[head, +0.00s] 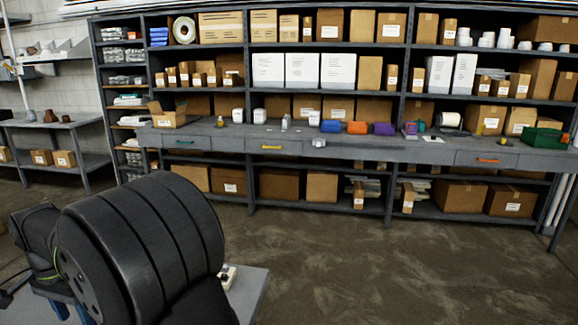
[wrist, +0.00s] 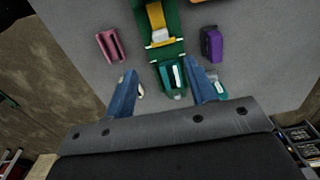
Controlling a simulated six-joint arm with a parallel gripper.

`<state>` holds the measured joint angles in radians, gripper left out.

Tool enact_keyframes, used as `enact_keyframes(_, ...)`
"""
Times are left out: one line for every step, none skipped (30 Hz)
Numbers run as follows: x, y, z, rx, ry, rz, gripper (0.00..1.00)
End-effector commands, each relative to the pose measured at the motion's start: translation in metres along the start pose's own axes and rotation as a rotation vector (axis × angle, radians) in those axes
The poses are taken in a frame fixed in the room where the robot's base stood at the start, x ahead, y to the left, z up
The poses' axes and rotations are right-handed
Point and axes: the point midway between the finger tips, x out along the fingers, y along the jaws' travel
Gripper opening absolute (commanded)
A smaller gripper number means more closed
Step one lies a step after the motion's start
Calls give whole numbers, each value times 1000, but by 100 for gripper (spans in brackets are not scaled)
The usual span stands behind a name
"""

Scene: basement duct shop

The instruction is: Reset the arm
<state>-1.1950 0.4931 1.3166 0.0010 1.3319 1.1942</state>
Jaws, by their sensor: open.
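My gripper (wrist: 161,72) shows in the wrist view with two blue fingers spread apart over a grey surface. It is open, with nothing clasped. A teal piece (wrist: 171,74) lies beyond and between the fingertips, with visible gaps on both sides. In the head view a black, rounded part of my arm fills the lower left; I cannot make out the fingers there.
In the wrist view, a green case (wrist: 165,22) with a yellow insert, a pink piece (wrist: 110,45) and a purple piece (wrist: 211,44) lie on the grey top (wrist: 80,22) around the fingers. The head view shows a long workbench (head: 350,150) with shelves behind it and open floor (head: 390,270) before it.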

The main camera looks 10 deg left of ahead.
Motion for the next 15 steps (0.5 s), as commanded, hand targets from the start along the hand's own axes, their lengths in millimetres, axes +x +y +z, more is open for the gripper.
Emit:
enact_keyframes(11, 1, 0, 0, -1, 4, 51)
enact_keyframes(17, 1, 0, 0, -2, 5, 51)
enact_keyframes(25, 1, 0, 0, -2, 5, 51)
enact_keyframes(31, 1, 0, 0, -1, 4, 51)
enact_keyframes(37, 1, 0, 0, -1, 4, 51)
enact_keyframes(46, 1, 0, 0, -2, 5, 51)
enact_keyframes(52, 1, 0, 0, -1, 5, 51)
enact_keyframes(57, 1, 0, 0, -1, 4, 51)
enact_keyframes(65, 1, 0, 0, -1, 5, 51)
enact_keyframes(72, 1, 0, 0, -1, 4, 51)
enact_keyframes(78, 1, 0, 0, -1, 5, 51)
enact_keyframes(86, 1, 0, 0, -1, 4, 51)
enact_keyframes(92, 1, 0, 0, -1, 5, 51)
enact_keyframes(98, 1, 0, 0, -1, 4, 51)
enact_keyframes(106, 1, 0, 0, -1, 5, 51)
